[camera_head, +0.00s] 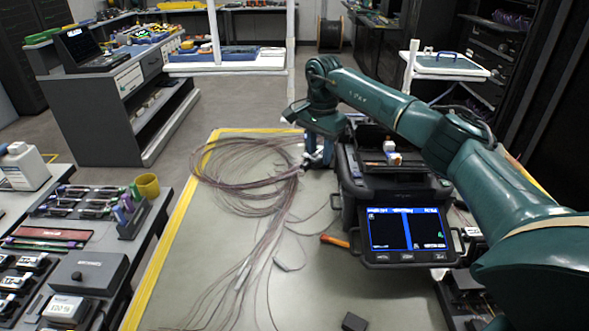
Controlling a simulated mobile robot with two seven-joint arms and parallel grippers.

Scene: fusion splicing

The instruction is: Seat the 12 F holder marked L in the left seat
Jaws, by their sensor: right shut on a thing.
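The fusion splicer (405,188) stands on the bench, with its lit screen (404,230) facing me. Its top is partly hidden by my right arm, and I cannot make out the left seat. My right gripper (317,160) points down just left of the splicer, at the right end of the fibre bundle (240,180). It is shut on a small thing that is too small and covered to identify. I cannot read an L mark anywhere. My left gripper is not in view.
A small dark block (354,322) lies at the near edge. The left bench holds a yellow cup (147,186), a dark box (89,272) and several small black-and-white items. The bench front is mostly clear, except for loose fibres.

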